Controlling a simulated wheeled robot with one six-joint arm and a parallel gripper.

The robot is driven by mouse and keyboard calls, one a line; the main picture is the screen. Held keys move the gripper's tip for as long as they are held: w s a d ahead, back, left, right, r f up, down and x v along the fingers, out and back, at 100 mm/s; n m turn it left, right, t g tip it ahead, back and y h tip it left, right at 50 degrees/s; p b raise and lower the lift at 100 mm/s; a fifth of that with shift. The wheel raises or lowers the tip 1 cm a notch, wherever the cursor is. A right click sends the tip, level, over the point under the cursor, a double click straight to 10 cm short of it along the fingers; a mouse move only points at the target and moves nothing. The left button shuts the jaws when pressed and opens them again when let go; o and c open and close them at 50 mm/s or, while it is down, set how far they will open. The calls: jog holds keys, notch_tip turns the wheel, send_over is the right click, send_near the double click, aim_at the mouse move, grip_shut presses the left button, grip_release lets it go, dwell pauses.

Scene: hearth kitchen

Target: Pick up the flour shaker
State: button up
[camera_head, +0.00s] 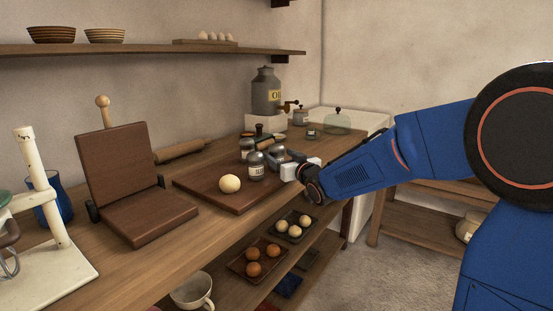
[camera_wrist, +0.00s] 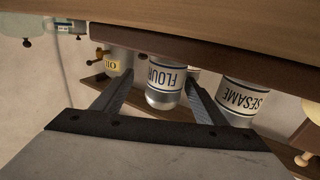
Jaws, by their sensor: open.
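The flour shaker (camera_wrist: 165,84) is a metal shaker with a white FLOUR label. It appears upside down in the wrist view, framed between the two fingers of my gripper (camera_wrist: 160,82). My gripper is open, with a finger on either side of the shaker's outline; I cannot tell how deep the shaker sits between them. In the head view, my gripper (camera_head: 284,161) is low over the board's right end, beside a metal shaker (camera_head: 276,153) that appears to be the flour one. The gripper partly hides that shaker.
A sesame shaker (camera_wrist: 241,99) stands close beside the flour. A dough ball (camera_head: 230,183) lies on the wooden board (camera_head: 208,187). A rolling pin (camera_head: 183,151) and an oil can (camera_head: 266,93) are behind. Egg trays (camera_head: 256,262) sit on the lower shelf.

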aim_at(273, 152)
jog(key=x, duration=0.3)
jog(key=shift+w+a+r, duration=0.1)
jog(key=shift+w+a, duration=0.1)
jog(key=shift+a, duration=0.3)
jog(key=shift+w+a, duration=0.25)
jog(key=shift+w, duration=0.4)
jog(key=c, duration=1.2)
jog(key=shift+r, duration=0.15)
